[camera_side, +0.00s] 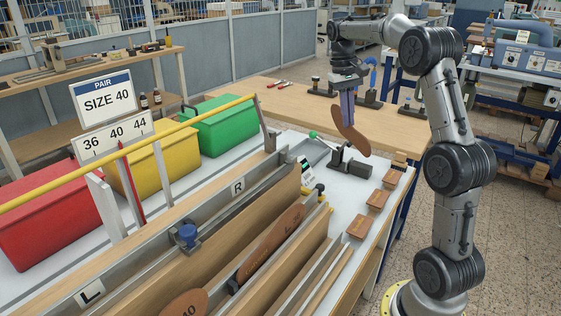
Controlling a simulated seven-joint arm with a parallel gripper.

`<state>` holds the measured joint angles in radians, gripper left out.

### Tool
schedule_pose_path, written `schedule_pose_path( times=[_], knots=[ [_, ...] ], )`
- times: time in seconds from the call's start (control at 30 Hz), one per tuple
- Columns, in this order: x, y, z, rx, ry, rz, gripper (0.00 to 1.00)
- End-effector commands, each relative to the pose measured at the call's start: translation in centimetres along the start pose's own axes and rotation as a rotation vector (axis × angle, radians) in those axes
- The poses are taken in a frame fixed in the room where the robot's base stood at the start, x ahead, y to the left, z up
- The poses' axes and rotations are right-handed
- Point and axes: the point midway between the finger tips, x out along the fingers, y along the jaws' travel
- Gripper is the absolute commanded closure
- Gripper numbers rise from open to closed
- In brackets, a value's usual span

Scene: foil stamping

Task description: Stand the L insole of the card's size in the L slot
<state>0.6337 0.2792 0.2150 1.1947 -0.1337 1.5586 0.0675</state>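The size card (103,97) at the left reads "PAIR SIZE 40". My gripper (347,120) points down over the far end of the white bench and is shut on a brown insole (351,136), which hangs tilted in the air. I cannot read a mark on this insole. The long wooden rack carries an L label (90,292) at its near end and an R label (238,187) farther along. One brown insole (270,245) stands in the front part of the rack. Another insole (184,304), marked with a 40, shows partly at the bottom edge.
A red bin (45,225), a yellow bin (150,172) and a green bin (218,125) stand behind a yellow rail (135,148). A dark fixture (352,164) sits below the held insole. Brown pieces (377,199) lie along the bench's right edge. A blue knob (186,236) sits on the rack.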

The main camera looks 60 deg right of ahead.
Motion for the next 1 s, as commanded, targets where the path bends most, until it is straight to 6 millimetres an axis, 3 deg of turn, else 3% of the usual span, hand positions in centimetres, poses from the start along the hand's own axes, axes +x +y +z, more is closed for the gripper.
schedule_pose_path(
  times=[0.17, 0.37, 0.57, 0.77, 1.0],
  knots=[
    [-1.5, 0.2, 0.0, 0.001, 0.005, -0.001, 1.00],
    [-5.1, 0.7, 0.4, 0.001, 0.007, -0.005, 1.00],
    [-5.9, -3.3, 2.4, 0.071, -0.007, -0.019, 1.00],
    [-6.7, -8.1, 5.7, 0.181, -0.019, -0.038, 1.00],
    [-7.3, -14.7, 12.8, 0.379, -0.040, -0.073, 1.00]
  ],
)
